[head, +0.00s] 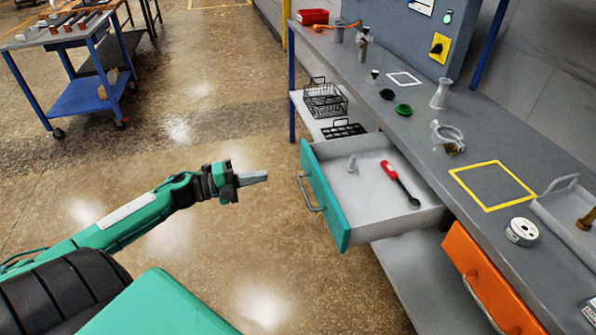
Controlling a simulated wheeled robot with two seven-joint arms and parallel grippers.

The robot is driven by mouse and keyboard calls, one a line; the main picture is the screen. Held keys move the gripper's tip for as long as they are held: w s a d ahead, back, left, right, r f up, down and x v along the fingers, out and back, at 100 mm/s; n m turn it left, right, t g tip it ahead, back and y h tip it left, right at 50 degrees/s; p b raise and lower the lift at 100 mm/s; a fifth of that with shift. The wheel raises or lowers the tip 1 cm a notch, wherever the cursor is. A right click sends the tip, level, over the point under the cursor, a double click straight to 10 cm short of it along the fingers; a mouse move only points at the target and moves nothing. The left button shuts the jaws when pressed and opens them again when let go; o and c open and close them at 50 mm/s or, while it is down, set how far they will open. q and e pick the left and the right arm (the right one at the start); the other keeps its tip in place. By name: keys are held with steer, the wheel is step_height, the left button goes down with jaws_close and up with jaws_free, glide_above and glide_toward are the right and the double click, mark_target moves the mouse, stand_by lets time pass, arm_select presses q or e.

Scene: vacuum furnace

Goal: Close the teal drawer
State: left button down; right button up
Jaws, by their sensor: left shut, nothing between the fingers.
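The teal drawer (326,198) stands pulled out from under the grey bench, its front panel facing left with a metal handle (307,194). Inside it lie a red-handled tool (390,172) with a dark end and a small light grey piece (352,163). My left gripper (262,177) is shut and empty, its fingers pointing right toward the drawer front. A gap of floor shows between the fingertips and the handle. My right gripper is not in view.
An orange drawer (480,275) sits right of the teal one. The bench top (440,170) carries lids, a flask, a clamp and a white spool (522,231). Wire baskets (325,99) stand on the lower shelf. A blue cart (90,92) is at far left. The floor left of the drawer is clear.

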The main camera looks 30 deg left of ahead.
mark_target(308, 168)
arm_select(q)
steer(key=x, duration=1)
steer(key=shift+w, duration=0.2)
steer(key=shift+d, duration=0.1)
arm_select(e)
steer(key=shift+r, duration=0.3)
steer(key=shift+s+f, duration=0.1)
arm_select(q)
steer(key=shift+w, duration=0.1)
